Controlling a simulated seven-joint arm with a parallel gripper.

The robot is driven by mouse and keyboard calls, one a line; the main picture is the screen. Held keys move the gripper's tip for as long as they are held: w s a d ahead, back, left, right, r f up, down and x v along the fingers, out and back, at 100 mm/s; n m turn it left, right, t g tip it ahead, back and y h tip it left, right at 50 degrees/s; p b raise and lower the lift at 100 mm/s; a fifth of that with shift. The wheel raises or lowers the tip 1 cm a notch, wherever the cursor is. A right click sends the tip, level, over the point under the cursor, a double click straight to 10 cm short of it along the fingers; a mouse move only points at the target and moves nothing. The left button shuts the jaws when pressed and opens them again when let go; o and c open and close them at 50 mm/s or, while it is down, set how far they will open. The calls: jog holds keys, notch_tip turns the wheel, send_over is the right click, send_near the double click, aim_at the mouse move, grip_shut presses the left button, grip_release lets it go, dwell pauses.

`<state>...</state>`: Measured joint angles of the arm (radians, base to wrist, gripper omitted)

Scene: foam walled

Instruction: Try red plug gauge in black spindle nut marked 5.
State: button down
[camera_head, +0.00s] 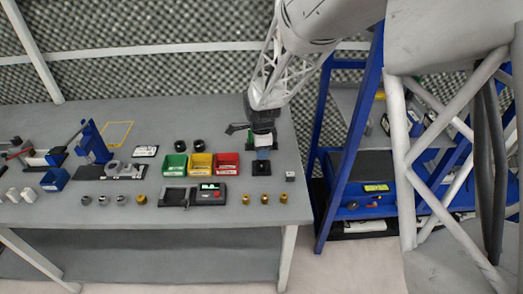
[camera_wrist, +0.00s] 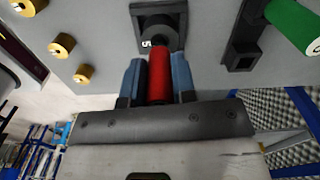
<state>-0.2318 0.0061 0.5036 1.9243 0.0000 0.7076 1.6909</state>
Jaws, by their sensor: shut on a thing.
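My gripper (camera_wrist: 158,78) is shut on the red plug gauge (camera_wrist: 159,70), which sits between its two blue fingers in the wrist view. The black spindle nut (camera_wrist: 155,28) is just beyond the gauge's far end, on a dark square base (camera_wrist: 178,10), with a white label reading 5. The gauge's end overlaps the nut's near edge in the picture. I cannot tell whether it touches or enters the bore. In the head view my gripper (camera_head: 263,150) points down above a black square block (camera_head: 261,168) near the table's right end. The gauge is not clear there.
A green cylinder (camera_wrist: 292,22) and a black holder (camera_wrist: 241,54) are at the right in the wrist view. Several brass pieces (camera_wrist: 62,46) stand at the left. Green (camera_head: 174,166), yellow (camera_head: 200,165) and red (camera_head: 227,164) bins stand left of my gripper.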

jog(key=shift+r, duration=0.3)
dwell(0.6)
jog(key=shift+r, duration=1.05)
jog(key=shift+r, duration=1.2)
jog(key=shift+w, duration=0.1)
